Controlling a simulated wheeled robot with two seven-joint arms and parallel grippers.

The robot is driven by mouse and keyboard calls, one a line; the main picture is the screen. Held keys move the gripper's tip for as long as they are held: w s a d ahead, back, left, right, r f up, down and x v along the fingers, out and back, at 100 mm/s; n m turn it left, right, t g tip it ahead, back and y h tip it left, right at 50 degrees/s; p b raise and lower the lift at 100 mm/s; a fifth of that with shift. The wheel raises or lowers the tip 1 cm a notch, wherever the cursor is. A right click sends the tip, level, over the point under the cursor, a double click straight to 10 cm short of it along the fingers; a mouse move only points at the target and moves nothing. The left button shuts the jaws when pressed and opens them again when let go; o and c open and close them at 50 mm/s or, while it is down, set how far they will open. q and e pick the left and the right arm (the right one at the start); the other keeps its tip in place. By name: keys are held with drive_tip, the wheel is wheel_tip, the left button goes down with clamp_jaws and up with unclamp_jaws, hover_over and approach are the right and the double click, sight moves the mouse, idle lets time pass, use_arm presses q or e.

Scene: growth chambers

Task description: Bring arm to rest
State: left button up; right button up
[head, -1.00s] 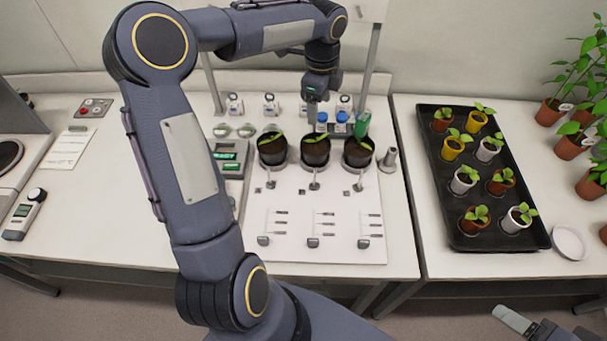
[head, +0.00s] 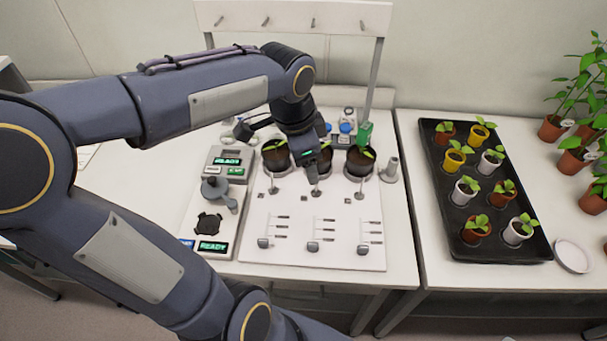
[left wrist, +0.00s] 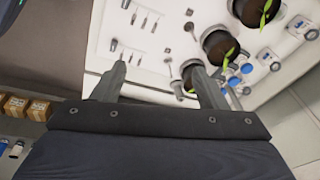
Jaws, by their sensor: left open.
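My left arm comes in from the left across the head view. Its gripper (head: 318,172) hangs above the white panel, in front of the middle dark pot, and partly hides that pot. In the left wrist view the two fingers (left wrist: 160,88) are spread apart with nothing between them, and the white panel (left wrist: 150,40) lies beyond them. My right gripper does not show in the current head view.
Three dark pots, among them the right one (head: 361,162), stand at the panel's back. Devices with READY displays (head: 212,246) are left of the panel. A black tray (head: 432,190) of several seedlings, a white dish (head: 573,256) and potted plants are on the right table.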

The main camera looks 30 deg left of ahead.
use_arm(q)
drive_tip(key=s, duration=0.1)
drive_tip(key=s+d+n, duration=0.1)
drive_tip(key=shift+s+f+n, duration=0.15)
drive_tip(key=shift+s+n, duration=0.15)
drive_tip(key=shift+s, duration=0.05)
drive_tip(key=s+d+f+n+t+h+b, duration=0.1)
drive_tip(key=s+d+f+n, duration=0.1)
drive_tip(key=s+n, duration=0.2)
drive_tip(key=s+d+f+n+t+h+b, duration=0.1)
drive_tip(key=s+d+f+n+t+h, duration=0.1)
drive_tip(key=s, duration=0.4)
drive_tip(key=shift+s+d+f+n, duration=0.2)
drive_tip(key=shift+d+f+n, duration=0.3)
drive_tip(key=shift+n, duration=0.7)
drive_tip(key=shift+r, duration=0.1)
idle(1.6)
